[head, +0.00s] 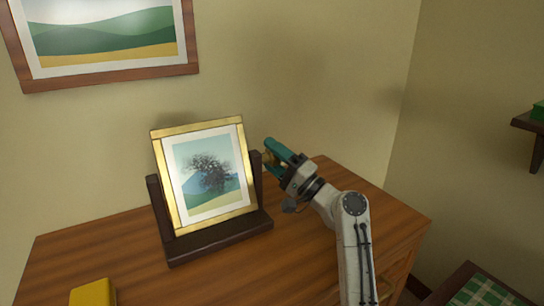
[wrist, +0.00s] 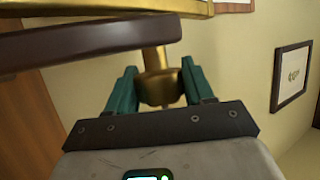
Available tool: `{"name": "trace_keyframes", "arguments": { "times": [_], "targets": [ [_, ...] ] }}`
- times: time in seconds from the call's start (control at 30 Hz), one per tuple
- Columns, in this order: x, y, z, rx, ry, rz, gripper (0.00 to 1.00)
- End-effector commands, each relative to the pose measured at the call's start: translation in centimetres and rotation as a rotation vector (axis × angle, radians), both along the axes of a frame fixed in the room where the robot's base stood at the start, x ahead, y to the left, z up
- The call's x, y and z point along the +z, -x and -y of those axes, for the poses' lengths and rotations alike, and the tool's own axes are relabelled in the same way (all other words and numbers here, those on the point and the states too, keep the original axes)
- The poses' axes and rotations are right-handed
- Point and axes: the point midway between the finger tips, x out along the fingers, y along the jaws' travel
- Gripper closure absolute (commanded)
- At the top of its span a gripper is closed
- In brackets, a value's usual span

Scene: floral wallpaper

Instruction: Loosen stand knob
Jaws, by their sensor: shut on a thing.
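A gold-framed picture (head: 167,183) of a tree sits tilted in a dark wooden stand (head: 215,241) on the wooden dresser. The stand has an upright post on each side. A brass knob (head: 267,158) sticks out from the right post; it also shows in the wrist view (wrist: 160,88) at the end of a short shaft. My gripper (head: 273,153) reaches the knob from the right. Its two teal fingers are shut on the knob, one on each side in the wrist view (wrist: 158,85). The fingers partly hide the knob in the head view.
The dresser top (head: 120,250) is mostly bare around the stand. A yellow block-like object (head: 93,292) lies at its front left. A landscape picture (head: 105,40) hangs on the wall above. A small shelf (head: 530,124) is at far right.

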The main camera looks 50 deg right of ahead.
Motion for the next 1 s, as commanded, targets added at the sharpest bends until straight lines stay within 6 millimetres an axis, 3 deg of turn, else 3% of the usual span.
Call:
{"name": "trace_keyframes", "arguments": {
  "times": [0.23,0.57,0.83,1.0],
  "targets": [
    [-0.1,0.0,0.0,-0.001,0.000,-0.003,0.27],
    [-0.4,0.5,0.1,-0.001,0.000,-0.002,0.27],
    [-2.7,4.7,0.9,-0.005,-0.001,-0.006,0.27],
    [-2.4,8.5,1.5,-0.004,0.001,-0.004,0.27]
  ]
}}
